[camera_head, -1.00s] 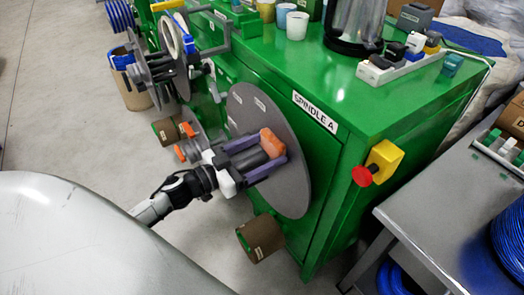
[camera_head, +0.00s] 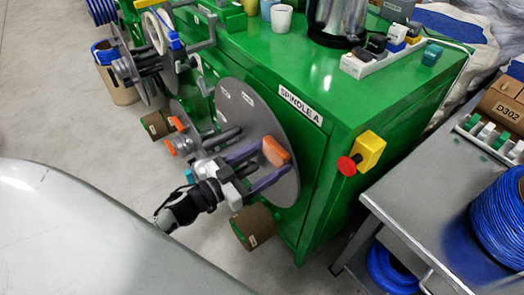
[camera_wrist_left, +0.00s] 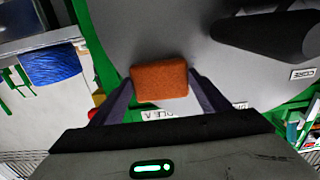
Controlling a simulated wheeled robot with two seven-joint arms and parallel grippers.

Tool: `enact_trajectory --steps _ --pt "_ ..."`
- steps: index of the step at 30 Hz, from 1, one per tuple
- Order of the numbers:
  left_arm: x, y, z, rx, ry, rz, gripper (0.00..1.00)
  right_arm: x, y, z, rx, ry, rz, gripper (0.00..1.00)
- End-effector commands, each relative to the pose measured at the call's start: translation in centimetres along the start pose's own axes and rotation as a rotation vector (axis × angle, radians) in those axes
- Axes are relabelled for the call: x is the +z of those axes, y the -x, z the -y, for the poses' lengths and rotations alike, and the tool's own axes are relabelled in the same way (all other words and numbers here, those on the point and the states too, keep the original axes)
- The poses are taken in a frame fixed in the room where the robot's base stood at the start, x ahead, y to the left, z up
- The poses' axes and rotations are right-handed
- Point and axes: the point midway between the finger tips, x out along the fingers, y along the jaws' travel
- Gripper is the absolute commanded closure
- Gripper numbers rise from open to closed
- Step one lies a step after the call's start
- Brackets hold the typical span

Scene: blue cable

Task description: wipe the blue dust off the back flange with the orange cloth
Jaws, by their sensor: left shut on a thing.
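The orange cloth (camera_head: 275,151) is a small block-shaped pad held between the fingers of my left gripper (camera_head: 262,166). In the left wrist view the cloth (camera_wrist_left: 160,82) sits between the two purple fingertips, in front of a grey disc. The back flange, a large grey disc (camera_head: 234,101), stands upright on the side of the green cabinet. The cloth is at or very close to its face; I cannot tell whether it touches. In the left wrist view the flange (camera_wrist_left: 200,25) fills the upper part. I see no blue dust on the visible part. My right gripper is out of view.
The green cabinet (camera_head: 318,150) carries a red stop knob on a yellow box (camera_head: 360,153). A grey bench (camera_head: 420,205) with blue cable spools (camera_head: 500,220) stands at the right. Another reel (camera_head: 150,65) is at the upper left.

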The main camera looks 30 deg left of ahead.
Motion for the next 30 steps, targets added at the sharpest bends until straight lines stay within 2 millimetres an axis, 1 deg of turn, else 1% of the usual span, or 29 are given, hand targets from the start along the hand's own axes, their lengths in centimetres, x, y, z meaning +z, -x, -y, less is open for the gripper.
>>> enact_trajectory --steps 1,6,14,17,27,30 --pt "-0.2 -0.1 -0.6 0.002 0.003 -0.002 0.48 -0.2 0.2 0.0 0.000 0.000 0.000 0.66" --pt "-0.2 -0.2 -1.5 0.003 0.002 -0.003 0.48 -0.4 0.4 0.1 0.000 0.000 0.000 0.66" --pt "-0.1 0.0 -1.4 0.003 0.000 -0.003 0.48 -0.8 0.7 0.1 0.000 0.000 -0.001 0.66" --pt "-0.1 0.0 -0.9 0.003 -0.001 -0.002 0.48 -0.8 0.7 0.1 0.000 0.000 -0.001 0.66" --pt "-0.1 0.1 2.1 0.002 -0.002 -0.002 0.48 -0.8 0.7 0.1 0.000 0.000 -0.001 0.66" --pt "-0.1 0.1 2.5 0.002 0.000 -0.002 0.48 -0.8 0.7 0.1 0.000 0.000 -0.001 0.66"
